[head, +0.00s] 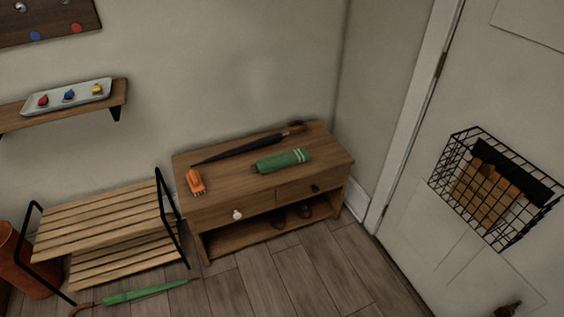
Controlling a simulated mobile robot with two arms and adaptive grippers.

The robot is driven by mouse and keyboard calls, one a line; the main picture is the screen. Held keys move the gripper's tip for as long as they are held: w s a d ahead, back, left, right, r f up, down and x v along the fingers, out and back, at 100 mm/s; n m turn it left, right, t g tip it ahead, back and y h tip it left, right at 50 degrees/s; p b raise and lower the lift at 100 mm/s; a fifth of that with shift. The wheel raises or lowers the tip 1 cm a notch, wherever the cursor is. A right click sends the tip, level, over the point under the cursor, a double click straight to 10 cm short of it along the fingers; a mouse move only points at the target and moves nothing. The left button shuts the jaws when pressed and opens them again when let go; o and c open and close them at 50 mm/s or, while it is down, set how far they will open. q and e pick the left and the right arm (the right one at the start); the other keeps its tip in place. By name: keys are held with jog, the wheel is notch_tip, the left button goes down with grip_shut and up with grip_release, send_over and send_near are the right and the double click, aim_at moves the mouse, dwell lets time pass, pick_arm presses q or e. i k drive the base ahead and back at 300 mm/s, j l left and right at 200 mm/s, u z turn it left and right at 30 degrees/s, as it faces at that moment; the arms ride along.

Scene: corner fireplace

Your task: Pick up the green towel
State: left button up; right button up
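The green towel (282,160) looks like a rolled green bundle with pale stripes near its right end. It lies on top of the wooden bench cabinet (228,204), toward the front right of the top. A black folded umbrella (240,147) with a brown handle lies just behind it. An orange brush-like object (195,182) lies at the left front of the same top. Neither of my grippers shows in the head view.
A slatted shoe rack (100,220) stands left of the cabinet. A green umbrella (140,293) lies on the floor before it. A wall shelf (118,98) holds a tray (66,97). A wire basket (500,186) hangs on the door at right. Floor before the cabinet is clear.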

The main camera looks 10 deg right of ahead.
aim_at(276, 162)
jog(key=i+l+u, duration=0.4)
jog(key=i+l, duration=0.2)
jog(key=l, duration=0.15)
jog(key=i+l+u, duration=0.25)
jog(key=l, duration=0.15)
